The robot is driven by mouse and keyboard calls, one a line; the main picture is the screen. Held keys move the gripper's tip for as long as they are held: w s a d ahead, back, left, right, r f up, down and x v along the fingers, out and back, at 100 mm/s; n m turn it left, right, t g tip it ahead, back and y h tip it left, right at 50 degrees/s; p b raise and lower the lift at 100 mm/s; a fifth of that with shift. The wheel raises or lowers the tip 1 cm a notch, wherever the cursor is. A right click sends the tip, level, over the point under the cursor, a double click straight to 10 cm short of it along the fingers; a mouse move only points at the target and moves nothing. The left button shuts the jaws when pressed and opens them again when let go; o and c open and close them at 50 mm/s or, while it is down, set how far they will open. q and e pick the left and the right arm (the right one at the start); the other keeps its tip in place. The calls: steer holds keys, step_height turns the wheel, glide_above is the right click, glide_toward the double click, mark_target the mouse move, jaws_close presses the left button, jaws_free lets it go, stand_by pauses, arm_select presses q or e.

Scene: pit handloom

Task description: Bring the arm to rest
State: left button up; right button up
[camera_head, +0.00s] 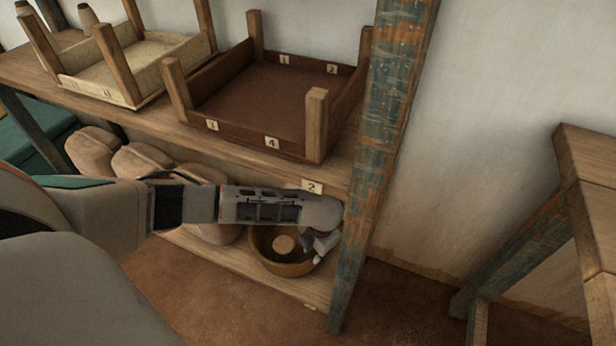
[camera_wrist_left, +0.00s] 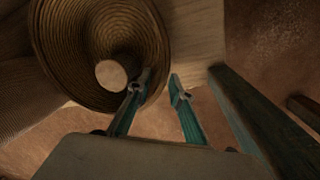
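My left arm reaches in from the left in the head view, in front of the lower shelf. Its gripper (camera_head: 318,248) points down at the right side of a round brown basket (camera_head: 262,264). In the left wrist view the gripper (camera_wrist_left: 161,82) has its two teal fingers apart, with nothing between them. One finger overlaps the rim of the ribbed basket (camera_wrist_left: 62,35) and the other shows over the shelf board. I cannot tell whether a finger touches the rim. A pale round disc (camera_wrist_left: 111,75) lies inside the basket. My right gripper is not in view.
A blue-brown post (camera_head: 362,220) stands just right of the gripper. The upper shelf (camera_head: 160,118) above the arm holds a brown tray (camera_head: 265,92) and a cream tray (camera_head: 135,65). Tan sacks (camera_head: 92,150) sit behind the arm. A wooden bench (camera_head: 588,190) stands at the right.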

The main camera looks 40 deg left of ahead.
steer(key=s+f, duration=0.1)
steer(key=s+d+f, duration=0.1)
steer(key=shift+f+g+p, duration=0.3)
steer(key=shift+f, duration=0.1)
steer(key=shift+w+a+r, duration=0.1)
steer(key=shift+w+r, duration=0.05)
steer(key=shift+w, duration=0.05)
